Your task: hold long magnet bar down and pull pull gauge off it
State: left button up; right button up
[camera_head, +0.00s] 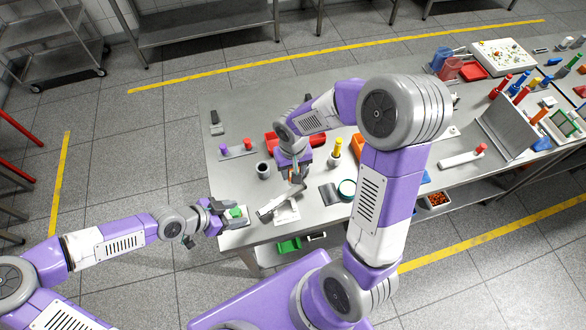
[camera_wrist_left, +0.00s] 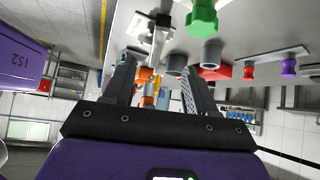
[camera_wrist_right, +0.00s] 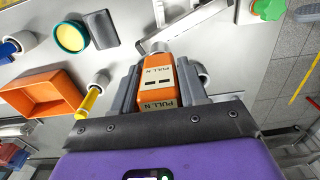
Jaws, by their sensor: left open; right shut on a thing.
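The orange pull gauge (camera_wrist_right: 157,85), marked PULL N, is held between the fingers of my right gripper (camera_wrist_right: 157,66). Its silver tip is close to a long grey bar (camera_wrist_right: 190,25), probably the magnet bar; I cannot tell whether they touch. In the head view the bar (camera_head: 279,203) lies slanted over a white plate (camera_head: 288,215), in front of my right gripper (camera_head: 295,174). My left gripper (camera_head: 220,208) is open and empty at the near left table corner, beside a green knob (camera_head: 237,212). The left wrist view shows its spread fingers (camera_wrist_left: 159,65) and the green knob (camera_wrist_left: 203,17) above.
A grey cup (camera_head: 263,170) and a plate with purple and red knobs (camera_head: 238,151) stand left of my right gripper. A yellow-handled tool (camera_head: 337,148), dark pad (camera_head: 329,193) and round teal-rimmed dish (camera_head: 347,189) stand right of it. An orange bin (camera_wrist_right: 45,95) is nearby.

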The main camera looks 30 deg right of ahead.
aim_at(265, 210)
pick_arm(q)
jog(key=shift+x, duration=6.35)
jog(key=shift+a, duration=0.1)
grip_shut()
jog(key=shift+c, duration=1.3)
grip_release()
jog(key=o, duration=0.3)
jog(key=shift+o, duration=0.2)
jog(key=shift+f, duration=0.1)
